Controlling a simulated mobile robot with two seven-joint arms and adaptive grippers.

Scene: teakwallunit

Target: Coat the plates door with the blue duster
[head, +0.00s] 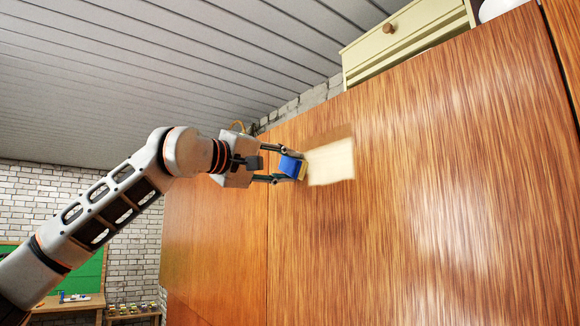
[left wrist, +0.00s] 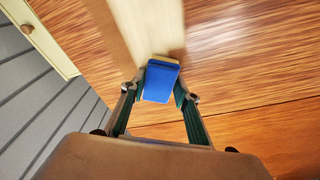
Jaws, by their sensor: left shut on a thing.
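My left gripper (head: 283,164) is shut on the blue duster (head: 291,166), a small blue block with a pale pad facing the wood. The left wrist view shows the duster (left wrist: 160,82) between the two fingers. The plates door (head: 430,180) appears to be the large wood-grain panel at the right. A pale cream patch (head: 331,163) lies on this wood just right of the duster; it also shows in the left wrist view (left wrist: 148,25). The duster is at the patch's left edge; whether it touches the wood is hard to tell. My right gripper is out of view.
A cream drawer box (head: 400,38) with a round wooden knob stands on top of the wall unit. A vertical seam (head: 267,255) parts the panel from another wood panel at left. A workbench (head: 70,303) is at the far lower left.

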